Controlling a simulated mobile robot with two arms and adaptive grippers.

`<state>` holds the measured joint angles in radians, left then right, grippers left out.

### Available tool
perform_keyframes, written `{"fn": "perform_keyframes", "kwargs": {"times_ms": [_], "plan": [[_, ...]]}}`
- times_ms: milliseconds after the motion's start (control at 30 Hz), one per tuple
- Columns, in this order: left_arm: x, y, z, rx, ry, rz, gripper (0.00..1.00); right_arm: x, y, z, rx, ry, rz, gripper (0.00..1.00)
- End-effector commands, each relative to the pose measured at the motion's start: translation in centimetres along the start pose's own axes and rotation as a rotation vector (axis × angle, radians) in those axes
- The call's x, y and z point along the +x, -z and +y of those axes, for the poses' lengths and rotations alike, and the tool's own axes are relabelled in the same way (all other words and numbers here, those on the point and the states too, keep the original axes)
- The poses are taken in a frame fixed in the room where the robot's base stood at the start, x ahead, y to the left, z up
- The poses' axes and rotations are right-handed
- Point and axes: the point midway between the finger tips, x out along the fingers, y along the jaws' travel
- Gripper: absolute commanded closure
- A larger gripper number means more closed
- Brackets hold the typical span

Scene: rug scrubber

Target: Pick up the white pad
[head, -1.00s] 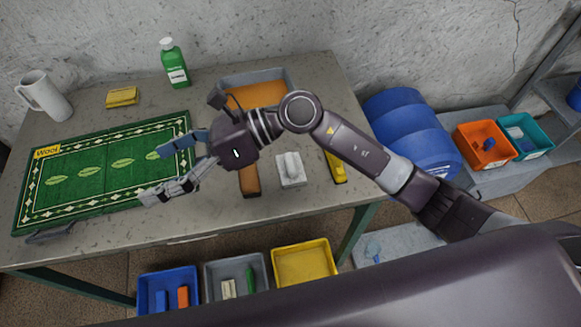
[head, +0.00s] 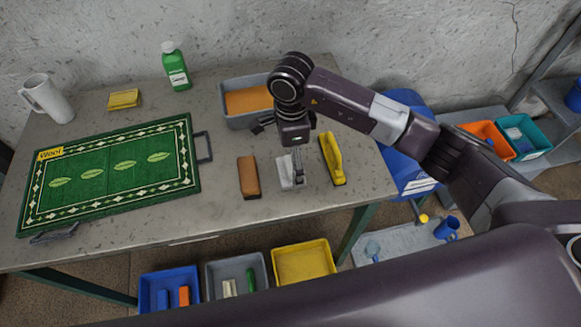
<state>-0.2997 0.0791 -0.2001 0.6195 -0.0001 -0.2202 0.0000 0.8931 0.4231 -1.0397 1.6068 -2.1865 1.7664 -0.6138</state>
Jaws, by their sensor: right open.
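The white pad (head: 285,181) is a small pale scrubber on the table (head: 215,222), between a brown block and a yellow brush. My right gripper (head: 297,172) points down directly over the pad, with its fingers at the pad's handle. It is open, and the fingers hide part of the handle. I cannot tell whether the fingers touch the pad. My left gripper is not in view.
The brown block (head: 248,177) lies close left of the pad and the yellow brush (head: 333,158) close right. A grey tray with orange liquid (head: 248,101) stands behind. A green rug (head: 110,172) on a board covers the left. Bins (head: 303,262) sit below the front edge.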

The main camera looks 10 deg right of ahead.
Motion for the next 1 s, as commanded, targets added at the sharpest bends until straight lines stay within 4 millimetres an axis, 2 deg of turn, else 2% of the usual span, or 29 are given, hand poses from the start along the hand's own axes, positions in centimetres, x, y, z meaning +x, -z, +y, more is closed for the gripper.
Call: {"fn": "perform_keyframes", "kwargs": {"times_ms": [33, 100, 267, 533, 933, 1000], "plan": [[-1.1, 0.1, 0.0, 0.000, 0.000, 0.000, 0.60, 0.4, -0.1, 0.0, 0.002, -0.006, 0.000, 0.07], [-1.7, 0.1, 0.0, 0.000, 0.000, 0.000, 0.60, 1.5, -0.1, -0.1, 0.002, -0.006, 0.000, 0.07], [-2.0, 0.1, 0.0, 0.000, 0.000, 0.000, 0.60, 3.5, -0.2, -0.2, 0.001, -0.004, -0.001, 0.07], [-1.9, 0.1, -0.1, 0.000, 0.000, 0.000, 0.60, 3.9, -0.2, -0.3, 0.000, 0.000, -0.002, 0.07], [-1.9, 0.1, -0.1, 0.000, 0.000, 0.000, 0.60, 3.9, -0.1, -0.3, 0.001, 0.000, -0.002, 0.51], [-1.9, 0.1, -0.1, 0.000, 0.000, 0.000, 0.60, 3.9, -0.1, -0.3, 0.001, 0.000, -0.002, 0.53]]}}
